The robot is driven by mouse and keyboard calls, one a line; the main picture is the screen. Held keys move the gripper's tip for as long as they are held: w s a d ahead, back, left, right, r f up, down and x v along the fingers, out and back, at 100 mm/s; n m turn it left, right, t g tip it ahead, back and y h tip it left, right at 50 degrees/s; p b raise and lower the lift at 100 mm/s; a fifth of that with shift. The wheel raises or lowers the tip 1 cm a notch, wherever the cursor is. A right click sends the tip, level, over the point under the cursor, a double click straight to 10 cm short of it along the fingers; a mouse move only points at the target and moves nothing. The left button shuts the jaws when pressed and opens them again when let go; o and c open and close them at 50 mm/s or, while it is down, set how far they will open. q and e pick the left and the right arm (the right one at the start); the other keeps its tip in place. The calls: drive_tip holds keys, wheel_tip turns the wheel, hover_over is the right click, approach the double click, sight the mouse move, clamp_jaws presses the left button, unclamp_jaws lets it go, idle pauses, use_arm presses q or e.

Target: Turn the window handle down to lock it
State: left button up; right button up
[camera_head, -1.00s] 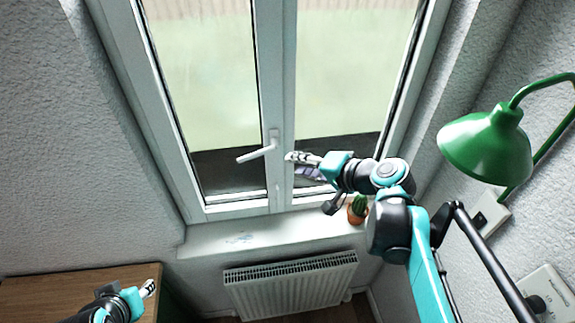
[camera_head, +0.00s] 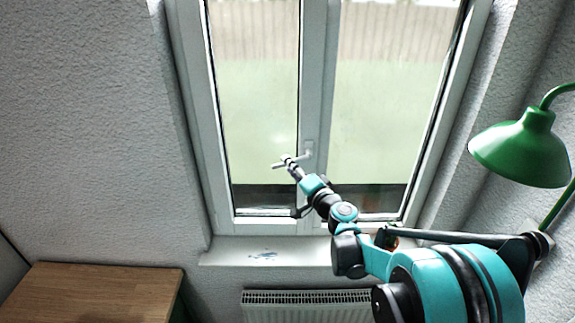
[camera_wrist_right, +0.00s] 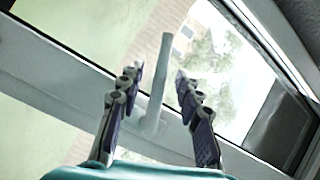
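The white window handle (camera_head: 308,150) sits on the middle frame of the closed-looking window, and its lever points left, nearly level with a slight downward tilt. My right gripper (camera_head: 288,160) is at the lever in the head view and covers part of it. In the right wrist view, the handle (camera_wrist_right: 158,85) stands between the two spread fingers of my right gripper (camera_wrist_right: 160,85). The fingers are open, with a gap visible on both sides of the lever. My left gripper is not in the head view.
A green lamp (camera_head: 520,150) hangs at the right. A windowsill (camera_head: 225,250) and radiator (camera_head: 300,298) are below the window. A wooden tabletop (camera_head: 95,290) is at the lower left. A small plant on the sill is mostly hidden behind my right arm.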

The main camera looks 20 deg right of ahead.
drive_tip(key=shift+x, duration=1.25)
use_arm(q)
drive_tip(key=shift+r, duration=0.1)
use_arm(e)
clamp_jaws()
drive_tip(key=shift+f, duration=0.1)
